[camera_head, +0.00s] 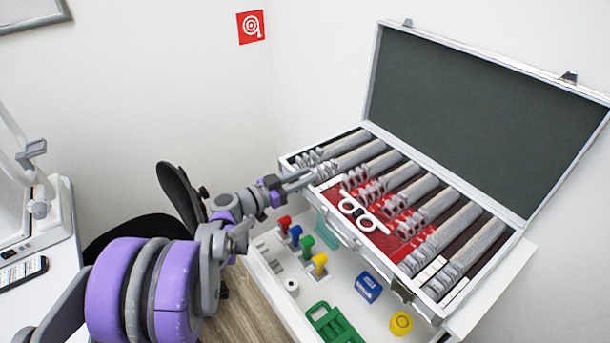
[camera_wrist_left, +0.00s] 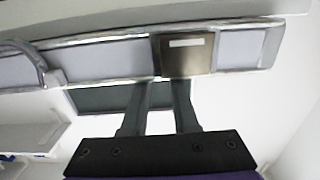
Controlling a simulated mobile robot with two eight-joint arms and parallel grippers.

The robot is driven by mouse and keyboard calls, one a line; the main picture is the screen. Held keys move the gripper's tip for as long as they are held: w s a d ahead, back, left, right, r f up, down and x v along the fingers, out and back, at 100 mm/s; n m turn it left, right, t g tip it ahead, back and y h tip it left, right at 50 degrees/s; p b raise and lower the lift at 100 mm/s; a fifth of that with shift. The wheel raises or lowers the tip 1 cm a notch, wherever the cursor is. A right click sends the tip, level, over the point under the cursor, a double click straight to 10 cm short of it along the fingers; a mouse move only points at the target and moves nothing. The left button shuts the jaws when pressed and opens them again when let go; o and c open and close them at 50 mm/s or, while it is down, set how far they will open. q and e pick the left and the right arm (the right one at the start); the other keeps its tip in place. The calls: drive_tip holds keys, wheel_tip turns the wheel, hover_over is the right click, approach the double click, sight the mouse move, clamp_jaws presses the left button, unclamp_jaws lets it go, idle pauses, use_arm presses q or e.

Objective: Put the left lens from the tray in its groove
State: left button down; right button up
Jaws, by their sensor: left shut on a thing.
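The open lens case (camera_head: 345,232) has long rows of grey-rimmed lenses (camera_head: 366,157) in grooves. Its red middle tray (camera_head: 383,238) holds a white trial frame (camera_head: 362,215). My left gripper (camera_head: 314,177) is over the case's left end, close to the leftmost rows. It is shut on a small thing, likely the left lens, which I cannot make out. In the left wrist view, the two dark fingers (camera_wrist_left: 160,85) point toward a silver-edged case wall with a brass-coloured plate (camera_wrist_left: 187,54). The fingertips' contact is unclear, and the target groove cannot be told apart. My right gripper is not in view.
The case's raised lid (camera_head: 480,115) stands behind it. In front, on the white table, are coloured pegs (camera_head: 307,243), a blue box (camera_head: 368,287), a yellow ring (camera_head: 401,323) and a green rack (camera_head: 332,325). A black chair (camera_head: 180,195) stands at the left.

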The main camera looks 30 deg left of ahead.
use_arm(q)
drive_tip(key=c, duration=0.6)
unclamp_jaws()
drive_tip(key=v, duration=1)
drive_tip(key=shift+s+a, duration=0.2)
drive_tip(key=shift+s, duration=0.15)
